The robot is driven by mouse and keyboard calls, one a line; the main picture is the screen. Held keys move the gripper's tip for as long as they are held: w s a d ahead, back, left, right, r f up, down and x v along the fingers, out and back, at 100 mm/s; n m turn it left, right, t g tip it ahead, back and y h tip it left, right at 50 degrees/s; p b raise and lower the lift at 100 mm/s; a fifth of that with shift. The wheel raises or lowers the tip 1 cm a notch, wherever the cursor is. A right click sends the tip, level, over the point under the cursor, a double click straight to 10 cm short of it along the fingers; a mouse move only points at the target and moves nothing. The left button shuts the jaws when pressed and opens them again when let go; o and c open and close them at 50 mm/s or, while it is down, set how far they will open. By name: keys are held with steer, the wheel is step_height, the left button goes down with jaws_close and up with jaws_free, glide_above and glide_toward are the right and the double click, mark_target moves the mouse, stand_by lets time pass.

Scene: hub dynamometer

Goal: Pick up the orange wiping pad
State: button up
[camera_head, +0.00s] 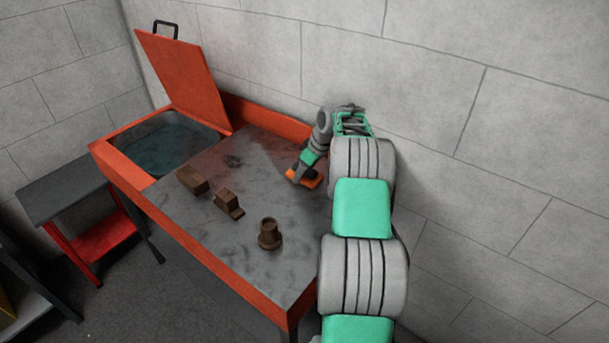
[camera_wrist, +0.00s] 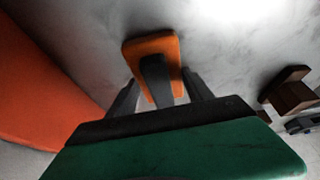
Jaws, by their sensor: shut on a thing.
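The orange wiping pad (camera_head: 305,178) is at the back right of the grey worktop, near the raised orange back edge. It has a dark grip on top, and in the wrist view the orange pad (camera_wrist: 138,49) shows beyond my fingers with its dark handle (camera_wrist: 156,75) toward me. My gripper (camera_head: 299,172) comes down over it from the right. In the wrist view its two dark fingers (camera_wrist: 160,88) stand on either side of the handle, shut on it. I cannot tell whether the pad touches the worktop.
On the worktop (camera_head: 190,222) stand a brown block (camera_head: 192,180), a brown stepped part (camera_head: 229,204) and a round brown part (camera_head: 270,234). A basin (camera_head: 165,143) with a raised orange lid (camera_head: 185,75) is at the left. A wall (camera_head: 440,60) stands close behind.

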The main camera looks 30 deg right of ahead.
steer(key=c, duration=0.3)
steer(key=shift+r+b, duration=0.3)
steer(key=shift+r, duration=0.25)
steer(key=s+a+r+b, duration=0.1)
steer(key=a+r+b, duration=0.2)
steer(key=a+r, duration=0.9)
steer(key=shift+a+b, duration=0.4)
steer(key=shift+a, duration=0.65)
steer(key=o, duration=0.8)
steer(key=shift+s, duration=0.1)
steer(key=c, duration=0.6)
